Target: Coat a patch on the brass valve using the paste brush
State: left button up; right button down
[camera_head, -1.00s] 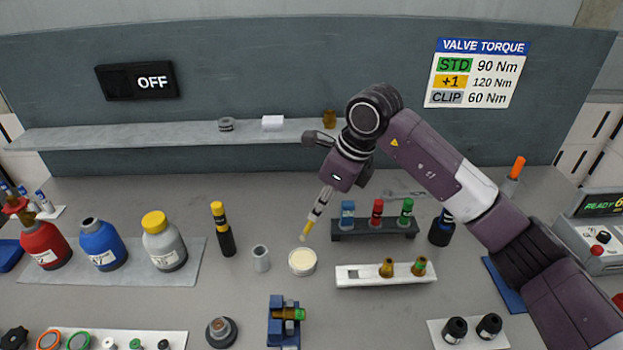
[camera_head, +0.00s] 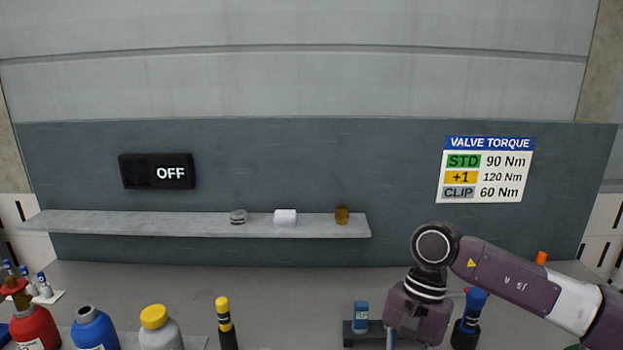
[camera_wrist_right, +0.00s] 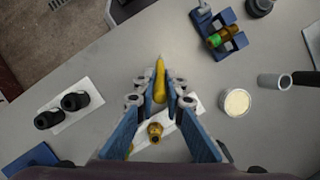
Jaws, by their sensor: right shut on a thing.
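My right gripper (camera_wrist_right: 160,92) is shut on the paste brush (camera_wrist_right: 160,78), whose yellow body and pale tip point away from the wrist. In the right wrist view, a brass valve (camera_wrist_right: 232,33) with a green end lies in a blue vise (camera_wrist_right: 211,24) at the upper right, apart from the brush. The open paste pot (camera_wrist_right: 237,102), with cream paste, stands to the right. Another brass valve (camera_wrist_right: 155,131) stands on a white rack (camera_wrist_right: 174,122) under the gripper. In the head view, my right arm is at the lower right and its fingertips are out of frame. My left gripper is not in view.
A grey cup (camera_wrist_right: 273,80) and a black tube (camera_wrist_right: 305,78) lie beyond the paste pot. Two black knobs (camera_wrist_right: 75,101) sit on a white pad at the left. The bench between them and the vise is clear. A shelf (camera_head: 180,225) runs along the back wall.

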jog(key=s+d+f+n+h+b, duration=0.1)
jog(key=s+d+f+n+h, duration=0.1)
jog(key=s+d+n, duration=0.6)
jog(key=w+a+r+m+y+p, duration=0.1)
jog(key=w+a+r+p, duration=0.3)
jog(key=a, duration=0.4)
jog(key=w+a+r+m+t+y+p, duration=0.1)
jog(key=w+a+r+p, duration=0.25)
jog(key=a+r, duration=0.3)
jog(key=w+a+r+y+p, duration=0.15)
jog(key=w+a+r, duration=0.3)
jog(key=a, duration=0.45)
jog(key=shift+m+h, duration=0.25)
jog(key=shift+m, duration=0.05)
jog(key=shift+s+d+f, duration=0.1)
jog(key=shift+s+f, duration=0.05)
jog(key=shift+f, duration=1)
jog(key=shift+s+f, duration=0.1)
jog(key=shift+f, duration=1)
